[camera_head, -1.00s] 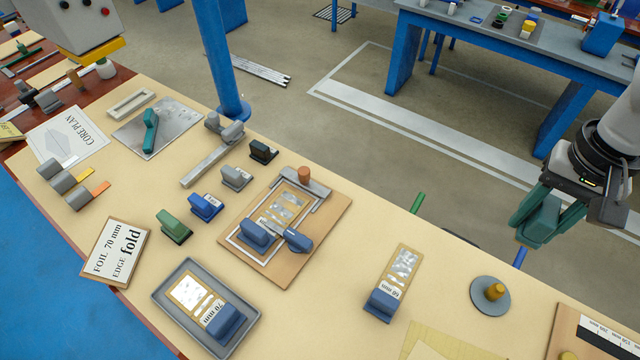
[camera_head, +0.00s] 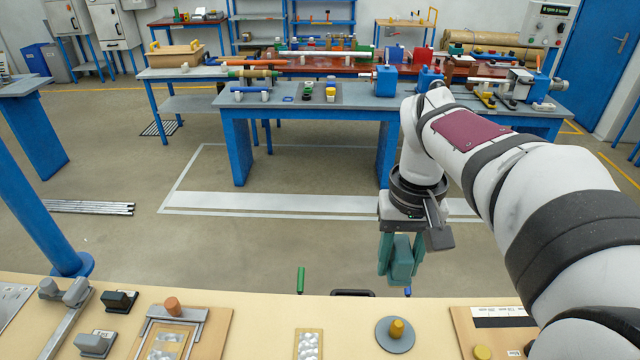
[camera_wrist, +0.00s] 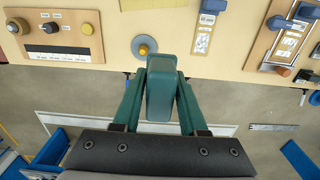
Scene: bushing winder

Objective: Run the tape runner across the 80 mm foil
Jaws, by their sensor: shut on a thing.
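My gripper (camera_head: 400,262) is shut on a dark teal block-like tool (camera_wrist: 160,88), which may be the tape runner. The teal fingers grip it from both sides, in the air past the bench's far edge and clear of all foil. One foil strip (camera_head: 308,345) lies on the bench; it also shows in the wrist view (camera_wrist: 203,38) with a blue block at its end. Another foil strip (camera_head: 165,347) lies on a wooden board with a grey clamp bar. The width labels are too small to read surely, so I cannot tell which is 80 mm.
A grey disc with a yellow knob (camera_head: 396,332) stands on the bench near my gripper. A wooden board with a scale (camera_head: 490,325) lies to its right. A blue post (camera_head: 35,200) rises at left. Open floor separates this bench from the blue-legged table (camera_head: 300,110).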

